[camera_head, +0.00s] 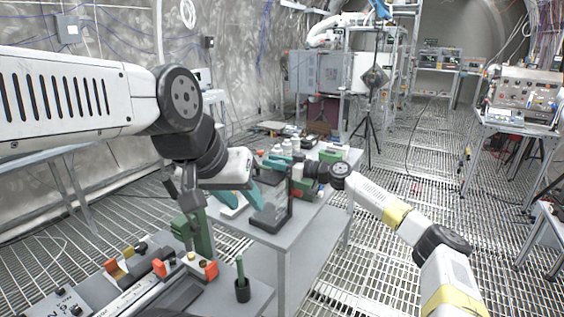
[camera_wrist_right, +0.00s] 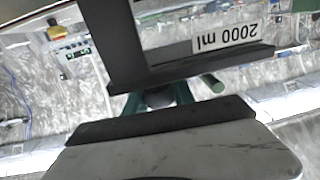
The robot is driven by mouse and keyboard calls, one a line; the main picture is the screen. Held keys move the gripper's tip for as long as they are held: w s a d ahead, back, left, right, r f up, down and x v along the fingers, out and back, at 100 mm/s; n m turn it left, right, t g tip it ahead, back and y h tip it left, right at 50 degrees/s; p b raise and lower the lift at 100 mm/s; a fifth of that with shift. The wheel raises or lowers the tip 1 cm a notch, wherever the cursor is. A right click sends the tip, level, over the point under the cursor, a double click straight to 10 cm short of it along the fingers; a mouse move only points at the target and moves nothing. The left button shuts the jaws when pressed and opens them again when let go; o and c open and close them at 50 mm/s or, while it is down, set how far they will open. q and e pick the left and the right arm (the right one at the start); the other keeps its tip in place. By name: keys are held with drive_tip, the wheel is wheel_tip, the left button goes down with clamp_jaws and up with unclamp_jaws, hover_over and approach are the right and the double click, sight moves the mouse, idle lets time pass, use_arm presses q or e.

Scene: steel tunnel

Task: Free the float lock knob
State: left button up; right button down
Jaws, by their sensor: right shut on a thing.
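My left gripper (camera_head: 191,238) points down at the front bench, over a fixture with orange blocks (camera_head: 210,270) and a small brass-coloured knob (camera_head: 190,257). Its fingers overlap a green upright part, so I cannot tell whether they are apart or touch the knob. I cannot make out which part is the float lock knob. My right gripper (camera_head: 298,176) is shut on a dark upright stand (camera_head: 290,202) at the middle table.
A dark green rod in a black holder (camera_head: 242,288) stands right of the fixture. The grey middle table (camera_head: 285,238) carries several bottles and tools. A tripod (camera_head: 370,130) and grey cabinets (camera_head: 318,72) stand behind. The grated floor on the right has free room.

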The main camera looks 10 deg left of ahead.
drive_tip(key=n+g, duration=0.2)
drive_tip(key=g, duration=0.1)
drive_tip(key=n+g, duration=0.1)
drive_tip(key=g, duration=0.1)
drive_tip(key=shift+s+y, duration=0.25)
drive_tip(key=shift+y, duration=0.15)
drive_tip(key=shift+s+n+g, duration=0.25)
drive_tip(key=shift+n+g, duration=0.65)
drive_tip(key=shift+g, duration=0.3)
drive_tip(key=shift+s+n+g, duration=0.15)
drive_tip(key=shift+n+g, duration=0.15)
drive_tip(key=shift+g, duration=0.2)
drive_tip(key=c, duration=1.1)
unclamp_jaws()
drive_tip(key=shift+a, duration=0.1)
drive_tip(key=shift+o, duration=0.2)
drive_tip(key=shift+t, duration=0.5)
